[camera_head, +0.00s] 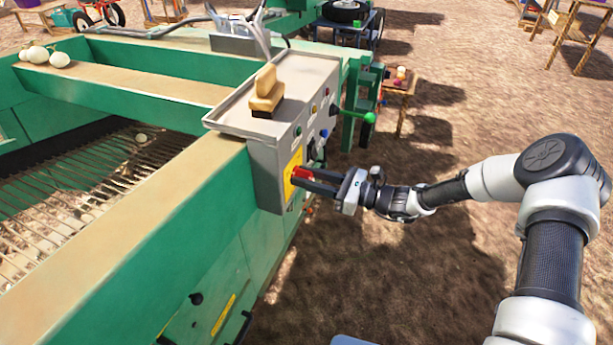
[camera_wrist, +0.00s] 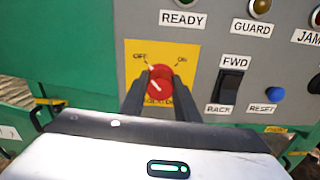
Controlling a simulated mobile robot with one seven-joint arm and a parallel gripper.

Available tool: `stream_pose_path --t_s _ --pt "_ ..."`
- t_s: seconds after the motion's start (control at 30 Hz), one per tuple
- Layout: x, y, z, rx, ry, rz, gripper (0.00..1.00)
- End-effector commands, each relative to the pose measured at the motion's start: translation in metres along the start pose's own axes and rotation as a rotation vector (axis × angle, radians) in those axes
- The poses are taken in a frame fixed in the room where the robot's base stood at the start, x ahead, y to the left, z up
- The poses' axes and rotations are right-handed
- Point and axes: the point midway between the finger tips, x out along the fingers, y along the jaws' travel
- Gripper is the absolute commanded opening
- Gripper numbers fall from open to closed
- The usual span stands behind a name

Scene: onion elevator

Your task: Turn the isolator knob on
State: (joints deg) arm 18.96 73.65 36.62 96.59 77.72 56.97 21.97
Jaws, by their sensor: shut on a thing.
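The red isolator knob (camera_wrist: 160,77) sits on a yellow plate (camera_wrist: 134,58) marked OFF at upper left and ON at upper right. A white mark on the knob appears to point up-left, toward OFF. My gripper (camera_wrist: 160,88) has one dark finger on each side of the knob and is shut on it. The fingers hide the knob's sides and part of the lower label. In the head view, the red knob (camera_head: 302,172) shows at my gripper's tips (camera_head: 300,180), on the side of the grey control box (camera_head: 265,165).
To the right of the knob are a FWD/BACK selector (camera_wrist: 314,84), a blue RESET button (camera_wrist: 275,94) and indicator lamps (camera_wrist: 261,6). A green-tipped lever (camera_head: 369,117) sticks out behind my gripper. A brush (camera_head: 266,92) rests on the box. Bare ground lies right of the machine.

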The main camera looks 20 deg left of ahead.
Motion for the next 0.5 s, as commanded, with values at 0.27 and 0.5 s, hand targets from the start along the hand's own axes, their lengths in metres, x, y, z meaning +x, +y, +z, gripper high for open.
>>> stream_pose_path --t_s 0.27,0.5 --pt "-0.0004 0.0 0.0022 0.2 0.001 0.0 0.06" --pt "-0.0005 0.0003 0.0018 0.429 0.001 0.0 0.06"
